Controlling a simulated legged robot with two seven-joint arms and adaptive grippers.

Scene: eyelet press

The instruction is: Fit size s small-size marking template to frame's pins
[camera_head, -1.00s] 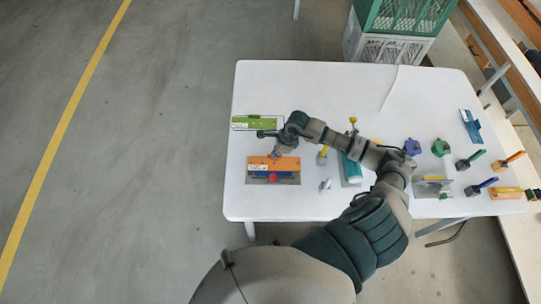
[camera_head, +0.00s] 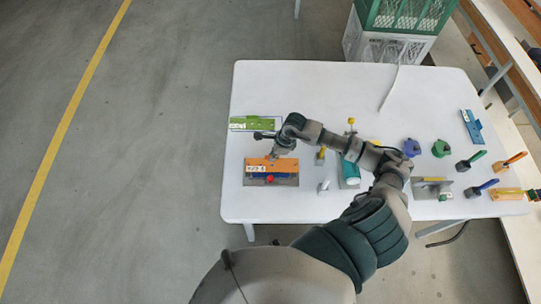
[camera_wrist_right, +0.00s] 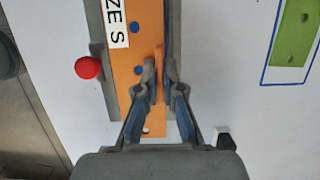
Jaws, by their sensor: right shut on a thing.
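The orange size S template (camera_head: 284,164) lies over the grey frame (camera_head: 290,182) at the left front of the table. My right gripper (camera_head: 274,156) is shut on the template's upright orange rib. In the right wrist view, the fingers (camera_wrist_right: 160,85) pinch that rib, and the template (camera_wrist_right: 150,20) carries a "SIZE S" label. Blue spots show in two of its holes; I cannot tell whether pins pass through. A hole near the palm looks pale. The frame's red knob (camera_wrist_right: 88,67) sits beside the template. My left gripper is out of view.
A green template (camera_head: 255,124) lies in a blue outline behind. The table's front left corner is clear.

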